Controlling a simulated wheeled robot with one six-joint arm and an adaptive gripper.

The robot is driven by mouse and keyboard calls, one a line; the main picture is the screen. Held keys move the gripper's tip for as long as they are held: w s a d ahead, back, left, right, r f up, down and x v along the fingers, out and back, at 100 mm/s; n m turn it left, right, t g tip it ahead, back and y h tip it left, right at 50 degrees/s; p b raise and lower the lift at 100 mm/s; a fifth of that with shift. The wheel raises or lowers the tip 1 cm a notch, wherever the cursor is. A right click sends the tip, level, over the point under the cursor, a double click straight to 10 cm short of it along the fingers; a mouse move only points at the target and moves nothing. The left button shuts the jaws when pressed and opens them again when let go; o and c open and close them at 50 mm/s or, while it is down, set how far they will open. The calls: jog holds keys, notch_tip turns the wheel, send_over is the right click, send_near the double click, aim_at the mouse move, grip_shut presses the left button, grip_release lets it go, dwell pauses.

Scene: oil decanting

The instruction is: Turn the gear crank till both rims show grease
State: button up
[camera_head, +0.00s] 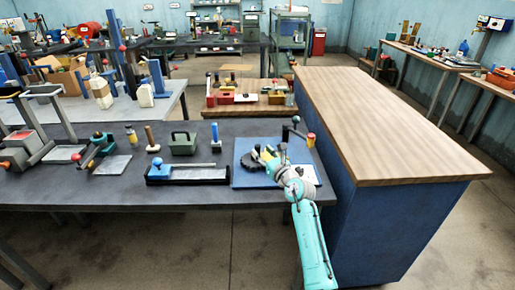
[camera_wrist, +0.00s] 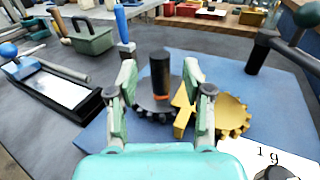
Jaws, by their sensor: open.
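The gear set stands on a blue baseplate (camera_head: 240,181), which also shows in the wrist view (camera_wrist: 285,95). A dark gear (camera_wrist: 150,108) lies left of a brass gear (camera_wrist: 232,115). A black upright handle (camera_wrist: 160,74) with an orange band at its foot rises over the dark gear. A yellow pointed piece (camera_wrist: 182,112) lies between the gears. My gripper (camera_wrist: 160,80) is open, with one finger on each side of the handle in the picture and a gap on both sides. In the head view my gripper (camera_head: 266,156) hides much of the gears. I cannot make out grease on the rims.
A dark post (camera_wrist: 262,52) stands at the plate's right back. A white card (camera_wrist: 275,158) lies at the front right. A black tray (camera_head: 187,174), a green box (camera_head: 183,144) and a blue-handled tool (camera_head: 215,136) stand to the left. A wood-topped counter (camera_head: 390,115) is close on the right.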

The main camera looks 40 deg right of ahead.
aim_at(259, 149)
jog(key=shift+w+d, duration=0.15)
jog(key=shift+w, duration=0.95)
jog(key=shift+w+d, duration=0.15)
jog(key=shift+w, duration=0.9)
grip_shut()
